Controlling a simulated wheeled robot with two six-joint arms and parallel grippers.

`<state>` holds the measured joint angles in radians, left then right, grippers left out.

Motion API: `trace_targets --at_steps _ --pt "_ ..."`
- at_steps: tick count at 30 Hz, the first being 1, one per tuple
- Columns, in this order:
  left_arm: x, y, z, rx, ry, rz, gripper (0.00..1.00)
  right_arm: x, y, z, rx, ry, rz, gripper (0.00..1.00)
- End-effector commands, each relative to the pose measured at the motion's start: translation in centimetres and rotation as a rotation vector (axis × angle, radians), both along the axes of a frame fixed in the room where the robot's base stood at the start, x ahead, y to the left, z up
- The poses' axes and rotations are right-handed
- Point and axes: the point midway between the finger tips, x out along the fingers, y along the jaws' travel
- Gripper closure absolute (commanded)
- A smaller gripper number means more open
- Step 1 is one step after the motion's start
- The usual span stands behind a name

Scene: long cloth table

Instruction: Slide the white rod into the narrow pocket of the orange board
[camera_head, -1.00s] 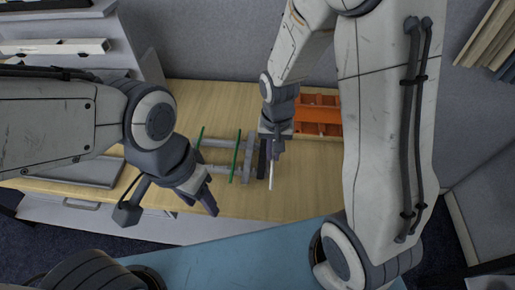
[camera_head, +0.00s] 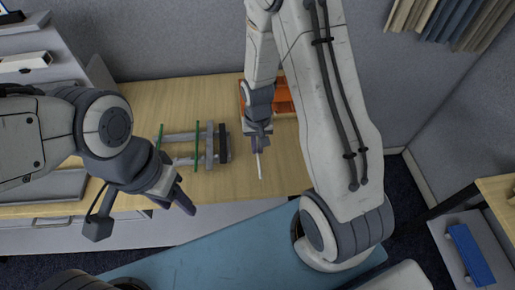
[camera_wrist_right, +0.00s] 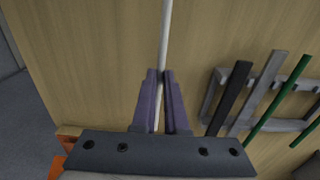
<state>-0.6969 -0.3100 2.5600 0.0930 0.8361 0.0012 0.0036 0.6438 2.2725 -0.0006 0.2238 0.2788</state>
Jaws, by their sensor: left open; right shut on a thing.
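My right gripper (camera_head: 258,147) is shut on the white rod (camera_head: 260,168), which sticks out from its fingertips toward the table's front edge. In the right wrist view the rod (camera_wrist_right: 165,30) runs up between the two purple fingers (camera_wrist_right: 160,76), above the wood surface. The orange board (camera_head: 284,97) lies behind the right gripper, partly hidden by my right arm. Only its corner (camera_wrist_right: 68,138) shows at the lower left of the wrist view; the narrow pocket cannot be made out. My left gripper (camera_head: 182,197) is open and empty near the table's front edge.
A grey rack (camera_head: 180,137) with green rods (camera_head: 197,146) and a black bar stands left of my right gripper. It also shows in the wrist view (camera_wrist_right: 219,82). Bare wood (camera_head: 225,187) lies in front. A blue item (camera_head: 470,255) lies far right.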

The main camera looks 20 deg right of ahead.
Motion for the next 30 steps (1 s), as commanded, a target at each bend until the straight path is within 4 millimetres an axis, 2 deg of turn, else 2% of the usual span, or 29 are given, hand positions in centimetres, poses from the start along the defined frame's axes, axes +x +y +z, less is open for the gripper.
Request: trace_targets --at_steps 13,30 --pt "0.0 0.0 0.5 0.0 0.0 0.0 0.5 3.7 -1.3 0.0 0.0 0.0 -0.004 1.0" --pt "0.0 0.0 0.6 0.0 0.0 0.0 0.5 4.3 -1.4 0.0 0.0 0.001 -0.003 1.0"
